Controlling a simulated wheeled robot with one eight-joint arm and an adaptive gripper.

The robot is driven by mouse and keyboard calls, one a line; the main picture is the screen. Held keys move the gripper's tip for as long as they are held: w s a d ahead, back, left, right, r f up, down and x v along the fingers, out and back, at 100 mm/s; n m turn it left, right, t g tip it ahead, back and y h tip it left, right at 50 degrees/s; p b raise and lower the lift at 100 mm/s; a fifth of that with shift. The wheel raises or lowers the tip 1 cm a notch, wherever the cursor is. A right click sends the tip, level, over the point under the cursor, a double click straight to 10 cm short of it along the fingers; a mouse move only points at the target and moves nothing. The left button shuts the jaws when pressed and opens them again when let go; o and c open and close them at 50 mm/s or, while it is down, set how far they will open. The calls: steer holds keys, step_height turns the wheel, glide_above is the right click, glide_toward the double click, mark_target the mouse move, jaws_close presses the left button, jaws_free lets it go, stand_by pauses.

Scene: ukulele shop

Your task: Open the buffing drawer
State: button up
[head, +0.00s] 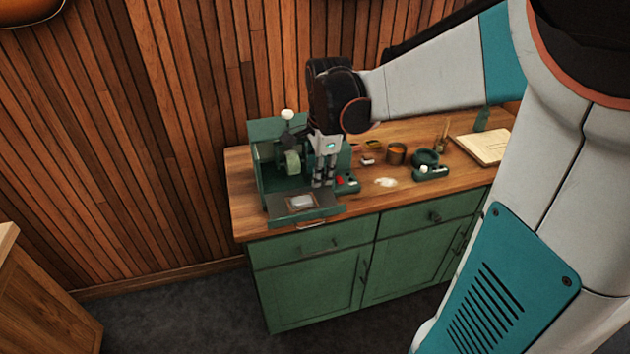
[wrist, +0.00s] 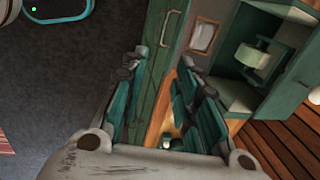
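The green buffing machine (head: 262,170) stands on the left end of the wooden worktop. At its front base is a low green front (head: 304,217) with a slim copper-coloured handle (head: 311,224); the handle also shows near the top of the wrist view (wrist: 170,27). Behind that front lies a flat dark surface with a pale rectangle (head: 302,201). My gripper (head: 324,184) points down over the right side of the machine, behind the handle in the head view. In the wrist view its fingers (wrist: 165,65) are apart with nothing between them. It is not on the handle.
The green cabinet (head: 310,285) below has its own drawer handles (head: 320,248). A buffing wheel (head: 292,162) stands close left of my gripper. The floor in front is clear.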

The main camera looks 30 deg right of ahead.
steer(key=shift+s+a+r, duration=0.1)
steer(key=shift+s+r, duration=0.1)
steer(key=shift+r, duration=0.7)
steer(key=shift+s+r, duration=0.2)
steer(key=shift+r, duration=0.65)
